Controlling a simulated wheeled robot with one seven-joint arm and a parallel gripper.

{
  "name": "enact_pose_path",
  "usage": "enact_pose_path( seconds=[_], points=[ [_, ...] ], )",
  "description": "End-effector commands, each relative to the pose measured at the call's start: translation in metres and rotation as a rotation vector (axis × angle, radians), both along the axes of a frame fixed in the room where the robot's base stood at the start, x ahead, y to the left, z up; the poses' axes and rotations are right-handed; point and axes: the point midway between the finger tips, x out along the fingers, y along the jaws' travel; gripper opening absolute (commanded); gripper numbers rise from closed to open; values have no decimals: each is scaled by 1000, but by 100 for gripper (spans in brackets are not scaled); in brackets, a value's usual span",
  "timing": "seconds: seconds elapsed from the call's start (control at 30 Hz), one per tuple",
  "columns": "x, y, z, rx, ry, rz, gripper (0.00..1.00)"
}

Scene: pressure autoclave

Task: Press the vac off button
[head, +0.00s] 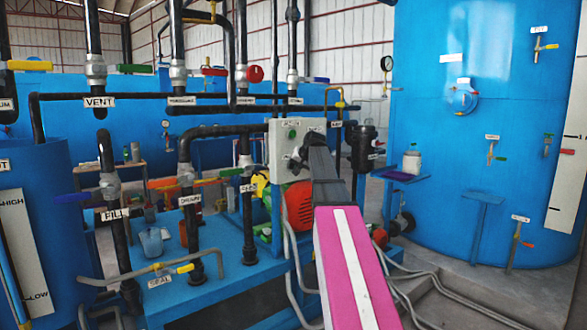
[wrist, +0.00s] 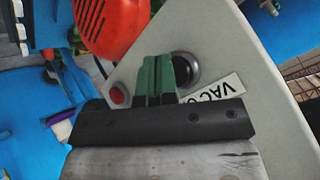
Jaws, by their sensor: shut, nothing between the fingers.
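The light grey control box (head: 284,150) stands in the middle of the head view, with a green button (head: 292,134) near its top. The wrist view shows the box's panel (wrist: 235,50) close up and tilted. A red button (wrist: 118,94) shows just left of my gripper. My gripper (wrist: 157,62) is shut and empty, its green fingers over the panel between the red button and a dark round fitting (wrist: 186,68). A label (wrist: 214,92) reading "VACU" upside down is partly hidden by the gripper. I cannot tell whether the fingertips touch the panel.
An orange-red motor cover (head: 300,204) is below the box; it also shows in the wrist view (wrist: 112,25). Black pipes (head: 186,150) with valves stand left of the box. A large blue tank (head: 470,110) stands right. Hoses (head: 455,295) run along the floor.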

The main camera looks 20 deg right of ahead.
Motion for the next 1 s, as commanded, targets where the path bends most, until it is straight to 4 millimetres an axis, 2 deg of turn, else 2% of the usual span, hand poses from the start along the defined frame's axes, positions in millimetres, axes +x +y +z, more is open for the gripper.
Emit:
enact_pose_path(
  seconds=[1.0],
  points=[
    [9,4,0,0,0,0,0]
  ],
)
